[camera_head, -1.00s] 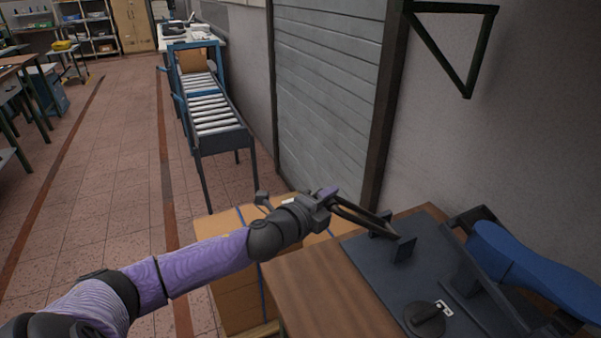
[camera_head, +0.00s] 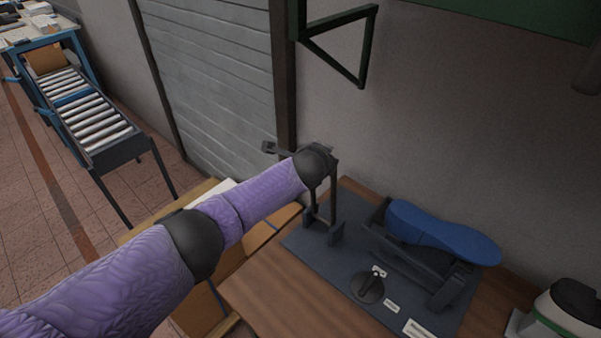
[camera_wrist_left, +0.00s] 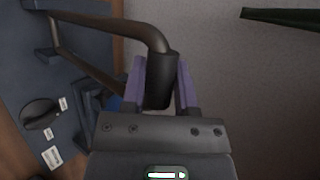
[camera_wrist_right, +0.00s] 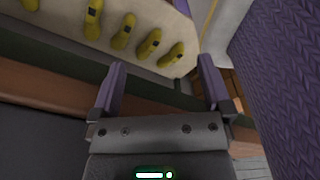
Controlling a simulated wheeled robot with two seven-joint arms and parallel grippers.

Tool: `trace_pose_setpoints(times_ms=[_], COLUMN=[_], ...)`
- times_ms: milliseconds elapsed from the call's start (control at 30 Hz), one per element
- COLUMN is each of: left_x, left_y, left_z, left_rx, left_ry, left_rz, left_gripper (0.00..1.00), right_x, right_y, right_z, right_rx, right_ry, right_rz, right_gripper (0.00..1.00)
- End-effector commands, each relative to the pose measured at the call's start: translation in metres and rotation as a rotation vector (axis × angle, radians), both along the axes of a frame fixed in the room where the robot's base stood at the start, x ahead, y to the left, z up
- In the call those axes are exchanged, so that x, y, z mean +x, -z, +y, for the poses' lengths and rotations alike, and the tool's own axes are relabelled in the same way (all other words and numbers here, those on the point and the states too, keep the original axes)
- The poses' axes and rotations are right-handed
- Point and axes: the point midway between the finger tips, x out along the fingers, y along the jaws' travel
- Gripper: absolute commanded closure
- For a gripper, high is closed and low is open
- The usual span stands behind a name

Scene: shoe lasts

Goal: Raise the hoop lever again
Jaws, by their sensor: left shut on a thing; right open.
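The hoop lever (camera_head: 333,192) is a dark bent tube standing roughly upright from brackets on the dark base plate (camera_head: 300,243). My left gripper (camera_head: 318,168) is at its top, partly hidden by my wrist. In the left wrist view the fingers (camera_wrist_left: 160,88) are shut on the lever's thick dark grip (camera_wrist_left: 160,75), and the tube (camera_wrist_left: 105,22) runs off to the left. A blue shoe last (camera_head: 440,232) rests on a dark support to the right of the lever. My right gripper (camera_wrist_right: 162,75) is open and empty in its wrist view.
A round dark knob (camera_head: 367,289) and small labels sit on the plate. The wooden bench (camera_head: 262,290) has cardboard boxes at its left. A dark bracket (camera_head: 345,55) juts from the wall above. Several yellow lasts (camera_wrist_right: 149,45) lie on a pale surface in the right wrist view.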

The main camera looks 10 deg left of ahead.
Motion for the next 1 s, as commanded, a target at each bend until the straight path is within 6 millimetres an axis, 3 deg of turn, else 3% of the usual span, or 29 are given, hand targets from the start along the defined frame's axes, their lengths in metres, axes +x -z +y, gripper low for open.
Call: trace_pose_setpoints(times_ms=[33, 100, 300, 867, 900, 1000], left_x=[0.006, 0.013, 0.027, 0.032, 0.032, 0.032], left_y=[0.006, 0.005, 0.002, -0.002, -0.002, -0.002], left_z=[-0.003, -0.007, -0.015, -0.018, -0.018, -0.018], left_rx=[0.0, 0.0, -0.001, -0.002, -0.003, -0.002], left_ry=[-0.002, 0.0, 0.0, 0.002, 0.003, 0.002], left_rz=[-0.003, -0.003, -0.002, -0.003, -0.003, -0.002], left_gripper=[1.0, 1.0, 1.0, 1.0, 0.55, 0.34], right_x=[-0.001, -0.001, -0.002, -0.003, -0.003, -0.003], right_y=[0.015, 0.024, 0.04, 0.044, 0.044, 0.044], right_z=[-0.001, -0.002, -0.004, -0.007, -0.007, -0.007], right_rx=[-0.001, -0.004, -0.007, -0.013, -0.013, -0.013], right_ry=[0.0, -0.001, -0.002, -0.004, -0.004, -0.004], right_rz=[0.002, 0.003, 0.006, 0.008, 0.009, 0.009], right_gripper=[0.0, 0.0, 0.0, 0.0, 0.0, 0.0])
